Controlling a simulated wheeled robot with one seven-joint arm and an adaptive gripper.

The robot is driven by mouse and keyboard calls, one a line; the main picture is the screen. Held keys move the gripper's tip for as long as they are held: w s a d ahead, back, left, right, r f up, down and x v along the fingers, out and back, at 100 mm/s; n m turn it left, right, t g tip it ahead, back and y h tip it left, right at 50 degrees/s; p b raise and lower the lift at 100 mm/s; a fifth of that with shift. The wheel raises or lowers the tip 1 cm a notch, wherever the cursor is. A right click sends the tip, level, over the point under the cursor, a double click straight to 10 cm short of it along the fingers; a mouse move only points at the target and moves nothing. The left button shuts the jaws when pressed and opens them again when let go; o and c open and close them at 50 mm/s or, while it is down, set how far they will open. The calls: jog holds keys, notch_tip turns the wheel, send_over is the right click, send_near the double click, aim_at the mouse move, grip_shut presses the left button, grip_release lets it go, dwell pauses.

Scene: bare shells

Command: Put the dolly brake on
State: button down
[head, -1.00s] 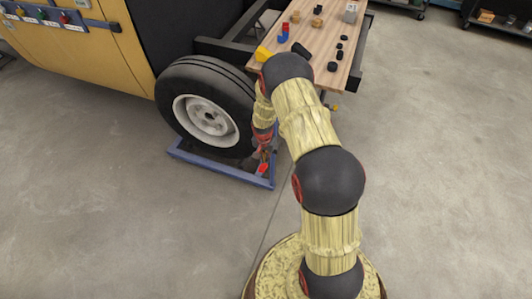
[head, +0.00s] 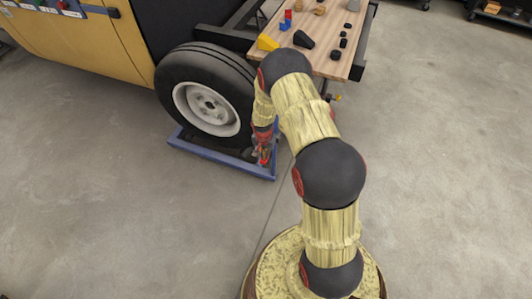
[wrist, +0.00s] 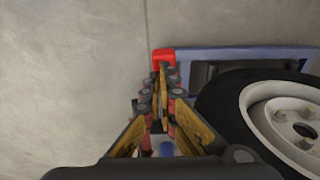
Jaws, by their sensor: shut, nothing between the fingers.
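A blue wheel dolly (head: 222,157) lies on the floor around the tyre of the yellow vehicle. A red brake pedal (wrist: 164,55) sits at the dolly's near right corner; it also shows small in the head view (head: 264,161). My gripper (wrist: 163,68) is shut and empty, with its fingertips right at the red pedal. It also shows in the head view (head: 263,153), pointing down at that corner. I cannot tell whether the fingertips touch the pedal. The fingers partly cover the pedal, so its tilt is unclear.
The tyre (head: 206,103) stands close beside my gripper. A wooden bench top (head: 325,62) with several small blocks and black parts is behind my arm. Open concrete floor (head: 90,220) lies to the left and in front.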

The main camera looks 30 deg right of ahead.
jog(key=shift+r, duration=0.2)
jog(key=shift+r+p, duration=0.6)
jog(key=shift+r, duration=0.3)
jog(key=r, duration=0.1)
jog(key=r+p, duration=0.2)
jog(key=r, duration=0.1)
jog(key=shift+w+d+r, duration=0.1)
jog(key=shift+w+d, duration=0.25)
notch_tip(320, 180, up, 9)
jog(key=s+a+p, duration=0.2)
jog(key=p, duration=0.1)
jog(key=shift+s+a, duration=0.15)
jog(key=shift+a, duration=0.2)
jog(key=shift+f, duration=0.2)
